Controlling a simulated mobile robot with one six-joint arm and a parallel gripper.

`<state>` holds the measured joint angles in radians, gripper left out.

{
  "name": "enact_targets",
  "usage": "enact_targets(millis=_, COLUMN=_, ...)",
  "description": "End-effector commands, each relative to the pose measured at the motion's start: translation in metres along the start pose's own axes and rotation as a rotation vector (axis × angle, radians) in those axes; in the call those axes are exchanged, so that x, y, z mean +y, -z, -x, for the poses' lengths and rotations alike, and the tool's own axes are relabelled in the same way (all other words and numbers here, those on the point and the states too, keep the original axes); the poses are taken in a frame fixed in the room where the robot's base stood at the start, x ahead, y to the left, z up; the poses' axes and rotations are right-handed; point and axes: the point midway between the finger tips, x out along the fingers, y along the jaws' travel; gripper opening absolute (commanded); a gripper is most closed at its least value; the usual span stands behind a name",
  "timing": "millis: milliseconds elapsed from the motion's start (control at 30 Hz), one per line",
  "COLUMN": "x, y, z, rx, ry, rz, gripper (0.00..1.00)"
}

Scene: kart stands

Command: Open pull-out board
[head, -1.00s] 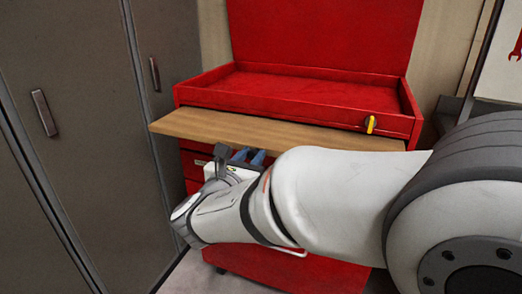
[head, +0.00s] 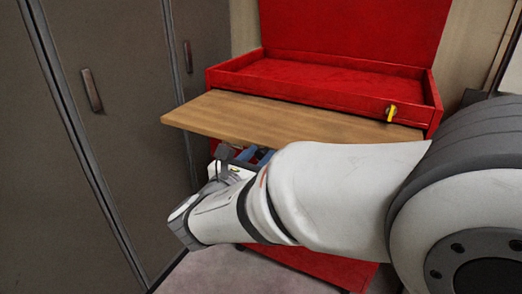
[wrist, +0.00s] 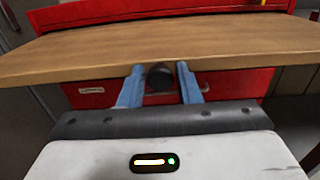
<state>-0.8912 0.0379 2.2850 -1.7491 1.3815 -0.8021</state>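The wooden pull-out board (head: 290,118) sticks out from under the top tray of the red tool cart. Its front edge crosses the wrist view (wrist: 160,45). A dark round knob (wrist: 160,76) sits at the board's front edge. My gripper (wrist: 161,82) has its blue fingers on either side of the knob, close against it, and appears shut on it. In the head view my gripper (head: 250,155) is below the board's front edge, and my arm hides the knob and much of the cart's front.
The red cart's top tray (head: 340,85) is empty, with a yellow-and-black knob (head: 391,113) on its front right. Grey lockers (head: 110,150) with handles stand close on the left. Red drawers (wrist: 225,84) are below the board. Some floor (head: 240,268) is clear.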

Motion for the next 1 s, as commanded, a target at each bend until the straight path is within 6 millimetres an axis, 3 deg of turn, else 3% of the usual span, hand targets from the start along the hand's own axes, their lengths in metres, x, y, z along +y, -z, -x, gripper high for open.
enact_targets(millis=167, x=0.0, y=0.0, z=-0.001, rx=-0.001, ry=0.001, rz=0.0, gripper=0.45)
enact_targets(millis=467, x=0.0, y=-0.001, z=0.003, rx=-0.001, ry=0.001, rz=0.0, gripper=0.45)
enact_targets(millis=1000, x=0.0, y=-0.001, z=0.072, rx=0.0, ry=0.0, rz=0.0, gripper=0.45)
